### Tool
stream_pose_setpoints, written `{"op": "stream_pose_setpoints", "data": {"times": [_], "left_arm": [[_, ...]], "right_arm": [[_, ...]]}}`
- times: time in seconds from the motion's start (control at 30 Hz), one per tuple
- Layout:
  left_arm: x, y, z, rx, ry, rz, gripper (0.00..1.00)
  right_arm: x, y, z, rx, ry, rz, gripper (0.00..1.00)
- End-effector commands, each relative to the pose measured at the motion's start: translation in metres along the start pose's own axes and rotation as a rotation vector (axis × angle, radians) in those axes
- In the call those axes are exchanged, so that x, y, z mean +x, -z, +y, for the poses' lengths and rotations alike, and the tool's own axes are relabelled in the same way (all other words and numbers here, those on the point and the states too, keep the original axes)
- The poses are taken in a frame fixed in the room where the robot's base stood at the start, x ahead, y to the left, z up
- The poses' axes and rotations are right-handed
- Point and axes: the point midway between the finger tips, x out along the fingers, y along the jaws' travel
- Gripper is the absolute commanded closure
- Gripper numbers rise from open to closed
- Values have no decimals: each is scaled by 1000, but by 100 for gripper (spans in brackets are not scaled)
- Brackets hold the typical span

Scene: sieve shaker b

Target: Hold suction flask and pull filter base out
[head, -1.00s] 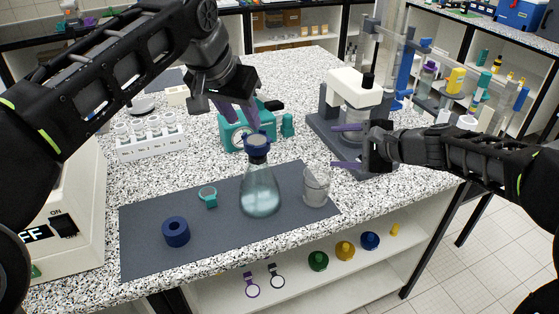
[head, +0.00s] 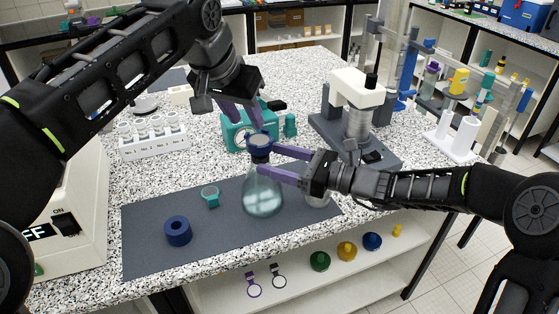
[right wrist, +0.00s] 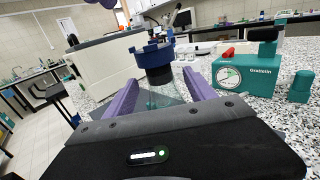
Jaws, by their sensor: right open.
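The clear suction flask (head: 263,195) stands upright on the dark mat. The blue filter base (head: 259,142) sits on its mouth; in the right wrist view the filter base (right wrist: 152,50) has a black stopper below it. My right gripper (head: 268,160) is open at the flask neck. In the right wrist view its two purple fingers stand on either side of the flask (right wrist: 165,97), which shows between them. My left gripper (head: 250,125) points down just above the filter base, its purple fingers apart with nothing visible between them.
On the dark mat (head: 150,250) lie a blue ring (head: 178,231) and a small teal-rimmed dish (head: 210,195). A clear beaker (head: 318,198) is partly hidden behind my right gripper. A teal pump (head: 235,133), a bottle rack (head: 153,143) and a sieve shaker (head: 355,100) stand behind.

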Motion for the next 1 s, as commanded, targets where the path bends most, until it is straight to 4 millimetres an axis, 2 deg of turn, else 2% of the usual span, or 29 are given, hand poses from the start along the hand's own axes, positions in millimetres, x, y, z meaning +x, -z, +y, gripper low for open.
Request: {"op": "stream_pose_setpoints", "data": {"times": [0.33, 0.5, 0.87, 1.0], "left_arm": [[0, 0, 0, 0, 0, 0, 64], [0, 0, 0, 0, 0, 0, 64], [0, 0, 0, 0, 0, 0, 64], [0, 0, 0, 0, 0, 0, 64]], "right_arm": [[49, 0, 2, 0, -4, -1, 36], [67, 0, 1, 1, -2, 0, 36], [71, 0, 0, 0, 0, 0, 36], [71, 0, 0, 0, 0, 0, 47]]}}
